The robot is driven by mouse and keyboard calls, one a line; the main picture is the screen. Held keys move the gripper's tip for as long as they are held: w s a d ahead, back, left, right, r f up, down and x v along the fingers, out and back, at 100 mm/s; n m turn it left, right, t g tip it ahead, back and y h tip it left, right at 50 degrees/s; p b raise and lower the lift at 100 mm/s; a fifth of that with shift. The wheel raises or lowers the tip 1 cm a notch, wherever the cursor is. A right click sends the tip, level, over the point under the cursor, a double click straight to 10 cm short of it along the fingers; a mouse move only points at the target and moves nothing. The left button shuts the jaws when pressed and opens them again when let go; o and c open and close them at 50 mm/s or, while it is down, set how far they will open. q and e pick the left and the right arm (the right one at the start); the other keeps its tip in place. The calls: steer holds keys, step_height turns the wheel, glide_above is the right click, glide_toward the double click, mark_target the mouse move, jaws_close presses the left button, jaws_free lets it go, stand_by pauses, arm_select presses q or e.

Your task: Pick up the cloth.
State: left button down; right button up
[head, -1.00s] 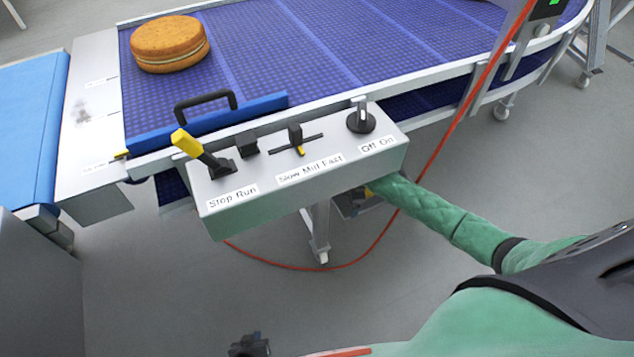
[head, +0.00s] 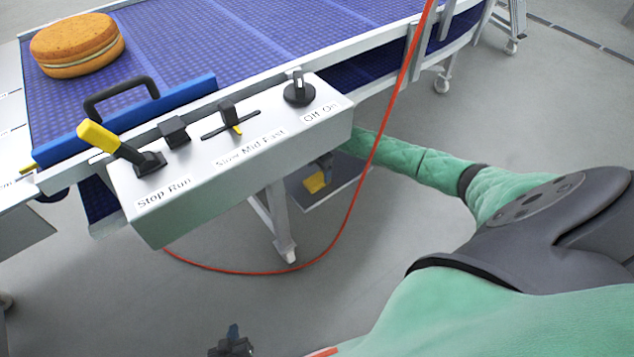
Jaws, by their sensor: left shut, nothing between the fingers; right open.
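A small yellow thing (head: 316,182), which looks like the cloth, lies on a low grey shelf (head: 335,192) under the conveyor. My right arm reaches in from the right and passes behind the control box. Only a dark part of my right gripper (head: 325,163) shows, just above and beside the yellow thing; the box hides the rest. It is open, and I cannot tell whether it touches the yellow thing. My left gripper (head: 231,345) is at the bottom edge, shut and empty, far from the shelf.
The control box (head: 228,160), with a yellow-handled lever (head: 100,138), slider and knob, juts out above the shelf. A red cable (head: 345,225) hangs in front of my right arm. A round cake (head: 77,45) sits on the blue conveyor belt (head: 200,45). The floor in front is clear.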

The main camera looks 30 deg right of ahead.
mark_target(318, 178)
step_height(318, 178, down, 5)
steer(key=shift+w+d+b, duration=0.1)
steer(key=shift+w+b, duration=0.05)
steer(key=shift+b, duration=0.25)
arm_select(q)
steer(key=w+r+t, duration=0.3)
steer(key=w+r, duration=0.2)
steer(key=r, duration=0.4)
steer(key=shift+w+d+t+h, duration=0.15)
steer(key=shift+d+t+h, duration=0.15)
arm_select(e)
steer(key=shift+c, duration=0.4)
steer(key=c, duration=1)
